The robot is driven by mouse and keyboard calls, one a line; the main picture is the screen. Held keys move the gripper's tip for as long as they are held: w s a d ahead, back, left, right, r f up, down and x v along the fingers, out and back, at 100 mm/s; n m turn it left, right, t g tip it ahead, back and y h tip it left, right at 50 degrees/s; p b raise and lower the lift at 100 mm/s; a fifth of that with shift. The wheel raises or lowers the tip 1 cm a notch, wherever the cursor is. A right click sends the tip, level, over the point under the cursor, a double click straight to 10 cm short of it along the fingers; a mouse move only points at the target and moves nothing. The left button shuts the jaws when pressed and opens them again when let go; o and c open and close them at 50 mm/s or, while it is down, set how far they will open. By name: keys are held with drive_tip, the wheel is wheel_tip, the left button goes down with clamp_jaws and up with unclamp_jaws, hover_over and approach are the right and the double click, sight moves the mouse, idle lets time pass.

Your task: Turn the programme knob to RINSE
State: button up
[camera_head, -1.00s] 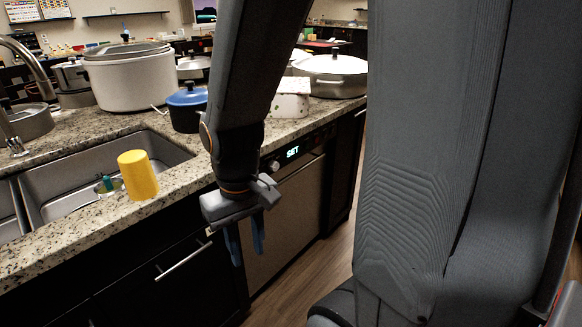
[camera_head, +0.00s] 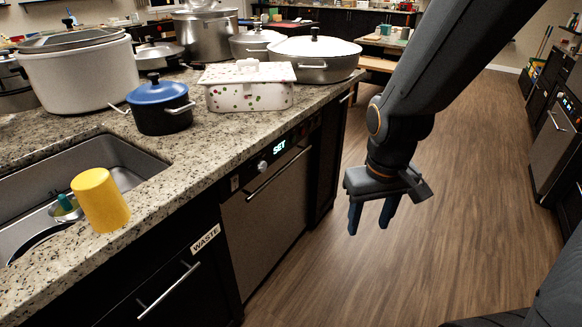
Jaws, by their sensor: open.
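The programme knob (camera_head: 262,166) is a small light round knob on the dark control strip along the top of the dishwasher (camera_head: 262,215). The lit display (camera_head: 280,146) to its right reads SET. The knob's pointing direction is too small to tell. My gripper (camera_head: 370,219) hangs fingers-down over the open floor, to the right of the dishwasher and apart from it. Its two blue fingers are spread with nothing between them.
The granite counter (camera_head: 215,135) overhangs the dishwasher. A yellow cup (camera_head: 100,200) stands by the sink (camera_head: 130,165). A blue-lidded pot (camera_head: 160,105), a speckled white box (camera_head: 248,92) and several pots crowd the counter. The dishwasher handle (camera_head: 278,173) sticks out. The wooden floor (camera_head: 470,190) is clear.

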drive_tip(key=w+a+f+n+t+y+b, duration=0.1)
drive_tip(key=w+f+n+t+b, duration=0.15)
drive_tip(key=w, duration=0.55)
drive_tip(key=w+f+n+t+y+b, duration=0.1)
drive_tip(key=w+f+n+t+b, duration=0.2)
drive_tip(key=w, duration=0.5)
drive_tip(key=w+a+f+n+t+y+b, duration=0.1)
drive_tip(key=w+n+t+b, duration=0.2)
drive_tip(key=w, duration=0.5)
drive_tip(key=n+y+b, duration=0.7)
drive_tip(key=n+y, duration=0.6)
approach(265, 167)
drive_tip(key=a, duration=0.2)
drive_tip(key=x, duration=0.6)
drive_tip(key=shift+w+a+r, duration=0.1)
drive_tip(key=shift+w, duration=0.5)
drive_tip(key=shift+c, duration=0.2)
drive_tip(key=c, duration=1)
